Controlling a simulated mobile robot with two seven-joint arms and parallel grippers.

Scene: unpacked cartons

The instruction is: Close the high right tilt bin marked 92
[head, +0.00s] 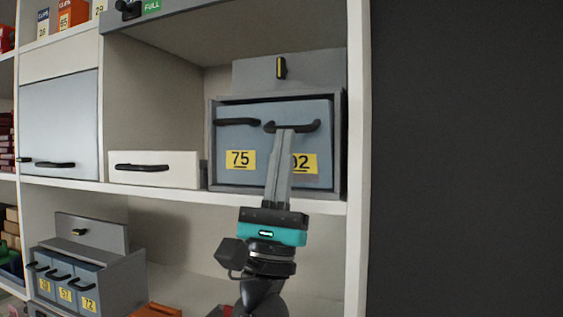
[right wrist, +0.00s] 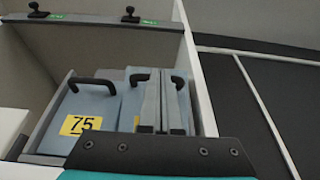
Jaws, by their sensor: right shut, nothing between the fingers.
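The tilt bin marked 92 (head: 323,142) is the right one of two blue-grey bins in a grey housing (head: 338,150) on the upper shelf. Its front seems to stand out a little from bin 75 (head: 228,142), and its side shows in the right wrist view (right wrist: 129,105). My right gripper (head: 287,132) is shut and empty, its fingertips at the black handle (head: 309,126) of bin 92. The fingers hide part of its front and yellow label; I cannot tell whether they touch. My left gripper is not in view.
A white drawer front (head: 155,169) and a grey-blue door (head: 60,120) are to the left. A lower unit holds several small bins (head: 65,283). The white shelf post (head: 356,230) stands close to the right of the housing, with a dark wall beyond.

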